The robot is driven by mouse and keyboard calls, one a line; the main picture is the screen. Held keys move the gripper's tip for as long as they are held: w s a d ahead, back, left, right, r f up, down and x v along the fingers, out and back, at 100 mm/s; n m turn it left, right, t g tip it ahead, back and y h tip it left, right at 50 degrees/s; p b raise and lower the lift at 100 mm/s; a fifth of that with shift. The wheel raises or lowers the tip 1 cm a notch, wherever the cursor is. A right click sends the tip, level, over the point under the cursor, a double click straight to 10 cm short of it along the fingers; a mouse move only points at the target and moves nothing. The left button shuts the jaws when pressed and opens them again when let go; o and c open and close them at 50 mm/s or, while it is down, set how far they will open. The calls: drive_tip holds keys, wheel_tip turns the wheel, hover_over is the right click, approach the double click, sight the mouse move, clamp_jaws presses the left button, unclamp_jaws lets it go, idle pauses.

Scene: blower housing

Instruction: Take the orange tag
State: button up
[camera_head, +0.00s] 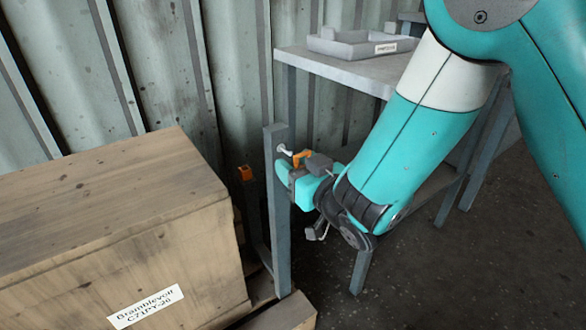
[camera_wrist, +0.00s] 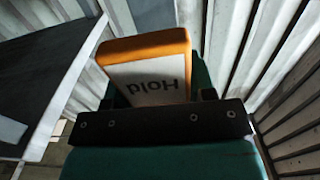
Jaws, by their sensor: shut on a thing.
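The orange tag (camera_wrist: 145,46) fills the middle of the wrist view. It has an orange edge and a white face with "Hold" printed on it, upside down in that view. My gripper (camera_head: 300,165) is shut on the tag, beside a grey upright post. In the head view, a small orange part of the tag (camera_head: 301,155) shows at the jaws. A pale peg (camera_head: 284,149) sticks out close by on the post. I cannot tell whether the tag still touches the peg.
The grey post (camera_head: 278,215) stands right by my gripper. A wooden crate (camera_head: 110,215) fills the lower left. A grey table (camera_head: 335,66) with a tray (camera_head: 360,44) stands behind, before a corrugated wall.

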drive_tip(key=shift+s+d+b, duration=0.3)
drive_tip(key=shift+s+b, duration=0.1)
drive_tip(key=shift+s, duration=0.1)
